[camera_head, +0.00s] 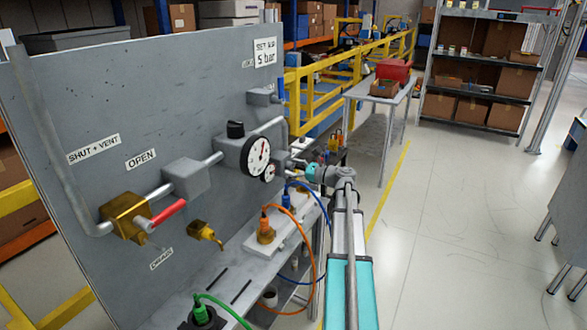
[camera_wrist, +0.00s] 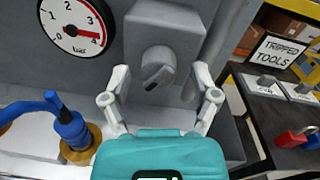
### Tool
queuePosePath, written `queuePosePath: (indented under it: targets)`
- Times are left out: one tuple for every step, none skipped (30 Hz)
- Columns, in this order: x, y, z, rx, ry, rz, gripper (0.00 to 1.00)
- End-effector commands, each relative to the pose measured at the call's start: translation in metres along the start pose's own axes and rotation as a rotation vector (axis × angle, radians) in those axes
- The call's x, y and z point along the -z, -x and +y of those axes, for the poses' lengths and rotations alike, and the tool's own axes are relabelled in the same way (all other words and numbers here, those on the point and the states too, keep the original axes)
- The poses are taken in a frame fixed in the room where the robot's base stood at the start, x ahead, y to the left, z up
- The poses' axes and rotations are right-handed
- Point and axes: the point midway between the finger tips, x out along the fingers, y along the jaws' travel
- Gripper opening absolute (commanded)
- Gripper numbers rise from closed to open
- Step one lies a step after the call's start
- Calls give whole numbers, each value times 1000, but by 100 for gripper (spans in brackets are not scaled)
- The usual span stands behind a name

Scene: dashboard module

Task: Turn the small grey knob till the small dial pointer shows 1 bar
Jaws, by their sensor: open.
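The small grey knob (camera_wrist: 158,72) sticks out of a grey block (camera_wrist: 165,35) in the wrist view, with its ridge tilted. My gripper (camera_wrist: 161,80) is open, one finger to the left and one to the right of the knob, with gaps on both sides. I cannot tell whether the fingertips reach its depth. The small dial (camera_wrist: 70,25), marked in bar, has its red pointer just short of 4. In the head view the small dial (camera_head: 268,173) sits below a larger dial (camera_head: 256,155). My gripper (camera_head: 300,168) is right of it there; the knob cannot be made out.
A blue plug (camera_wrist: 68,128) with a hose stands left of my gripper. The grey panel (camera_head: 110,80) carries a red-handled brass valve (camera_head: 128,215) and a black knob (camera_head: 235,129). An orange hose (camera_head: 305,255) loops nearby.

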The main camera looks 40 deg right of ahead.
Motion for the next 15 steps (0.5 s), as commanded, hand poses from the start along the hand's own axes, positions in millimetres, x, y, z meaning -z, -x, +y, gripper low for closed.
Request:
queuePosePath:
  targets:
    - [0,0,0,0,0,0,78]
    - [0,0,0,0,0,0,72]
    - [0,0,0,-1,0,0,65]
    - [0,0,0,-1,0,0,59]
    - [0,0,0,-1,0,0,54]
    - [0,0,0,-1,0,0,46]
    - [0,0,0,-1,0,0,41]
    - [0,0,0,-1,0,0,35]
    - [0,0,0,-1,0,0,28]
    - [0,0,0,-1,0,0,22]
    - [0,0,0,-1,0,0,16]
    - [0,0,0,-1,0,0,9]
    - [0,-1,0,-1,0,0,3]
    - [0,-1,0,-1,0,-1,0]
    - [1,-1,-3,-3,0,-1,0]
